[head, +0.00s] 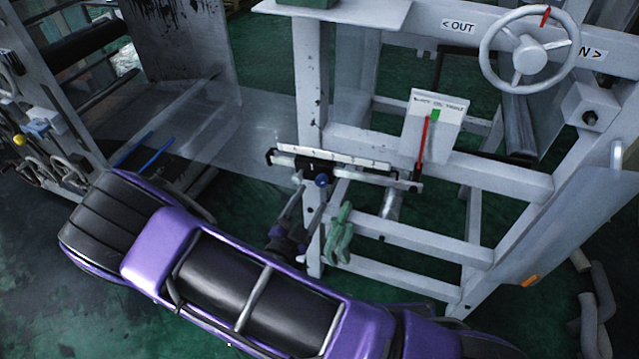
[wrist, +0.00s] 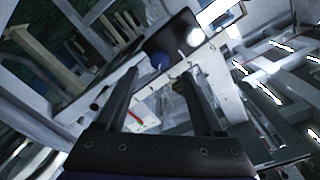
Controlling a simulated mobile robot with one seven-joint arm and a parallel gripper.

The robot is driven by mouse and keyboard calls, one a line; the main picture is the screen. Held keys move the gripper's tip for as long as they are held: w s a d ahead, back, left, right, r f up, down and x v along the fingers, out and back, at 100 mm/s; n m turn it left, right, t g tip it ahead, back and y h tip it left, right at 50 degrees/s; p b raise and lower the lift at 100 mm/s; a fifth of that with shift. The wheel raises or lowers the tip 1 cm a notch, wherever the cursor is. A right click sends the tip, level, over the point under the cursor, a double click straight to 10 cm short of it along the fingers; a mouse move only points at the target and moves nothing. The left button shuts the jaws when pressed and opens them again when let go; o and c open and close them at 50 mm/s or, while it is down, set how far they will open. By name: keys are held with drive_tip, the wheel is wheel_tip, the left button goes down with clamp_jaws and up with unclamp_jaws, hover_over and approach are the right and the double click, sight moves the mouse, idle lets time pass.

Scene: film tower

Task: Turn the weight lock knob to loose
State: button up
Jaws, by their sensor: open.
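The weight lock knob (head: 321,180) appears to be the small blue knob on the dark sliding block under the pale marked scale bar (head: 345,160). In the wrist view the blue knob (wrist: 160,61) shows ahead, roughly midway between the fingers. My gripper (head: 311,192) reaches up toward the bar from below; its fingers are apart, and it is empty. It also shows in the wrist view (wrist: 160,74), with the knob just beyond the fingertips. I cannot tell whether either finger touches the knob. No loose or tight marking is readable.
A white sign with a red pointer (head: 422,142) and a green mark stands right of the bar. A handwheel (head: 529,48) is at upper right. A green glove-like item (head: 340,235) hangs close to the right of my gripper. White frame beams (head: 425,240) surround the space.

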sight(320, 184)
drive_tip(key=x, duration=0.6)
drive_tip(key=shift+w, duration=0.1)
drive_tip(key=shift+c, duration=0.3)
clamp_jaws()
